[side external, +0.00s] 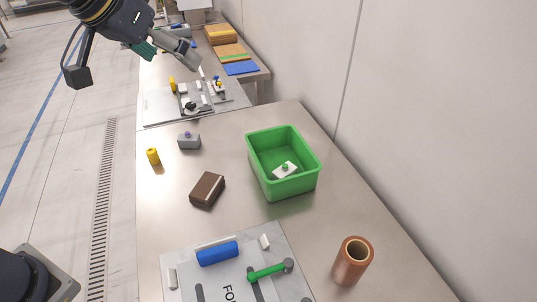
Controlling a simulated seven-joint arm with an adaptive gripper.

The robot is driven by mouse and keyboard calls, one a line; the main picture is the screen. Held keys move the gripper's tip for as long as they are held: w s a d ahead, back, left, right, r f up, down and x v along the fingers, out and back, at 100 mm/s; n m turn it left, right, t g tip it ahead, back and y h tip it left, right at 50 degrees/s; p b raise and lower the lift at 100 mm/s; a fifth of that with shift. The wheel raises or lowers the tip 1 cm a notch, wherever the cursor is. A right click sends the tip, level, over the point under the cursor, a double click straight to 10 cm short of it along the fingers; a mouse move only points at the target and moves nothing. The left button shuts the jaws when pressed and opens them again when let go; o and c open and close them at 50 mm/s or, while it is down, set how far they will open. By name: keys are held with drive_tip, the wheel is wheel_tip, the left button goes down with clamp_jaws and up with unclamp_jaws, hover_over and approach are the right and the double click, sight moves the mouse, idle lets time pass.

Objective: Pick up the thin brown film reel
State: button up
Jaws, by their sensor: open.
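The brown film reel (350,264) looks like a copper-brown hollow cylinder. It stands upright on the steel table at the lower right, its round opening facing up. My gripper (168,48) is at the upper left, high above the far part of the table and well away from the reel. It is open, with nothing seen between its fingers; its fingertips are small and hard to make out.
A green bin (302,186) with a white part inside stands mid-table. A dark brown block (207,189), a yellow cylinder (153,156) and a grey block (189,142) lie left of it. A wall runs along the right.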

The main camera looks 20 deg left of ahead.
drive_tip(key=w+d+f+m+g+h, duration=0.1)
drive_tip(key=w+d+f+m, duration=0.15)
drive_tip(key=d, duration=0.55)
drive_tip(key=w+d+f+m+h, duration=0.1)
drive_tip(key=d+f, duration=0.2)
drive_tip(key=d, duration=0.5)
drive_tip(key=m+g, duration=0.3)
drive_tip(key=m, duration=0.1)
approach(349, 259)
drive_tip(key=x, duration=0.8)
drive_tip(key=shift+w+d+r, duration=0.1)
drive_tip(key=shift+w+d, duration=0.1)
drive_tip(key=shift+w, duration=0.1)
drive_tip(key=x, duration=0.5)
drive_tip(key=shift+w+f, duration=0.25)
drive_tip(key=shift+w, duration=0.25)
drive_tip(key=c, duration=1.4)
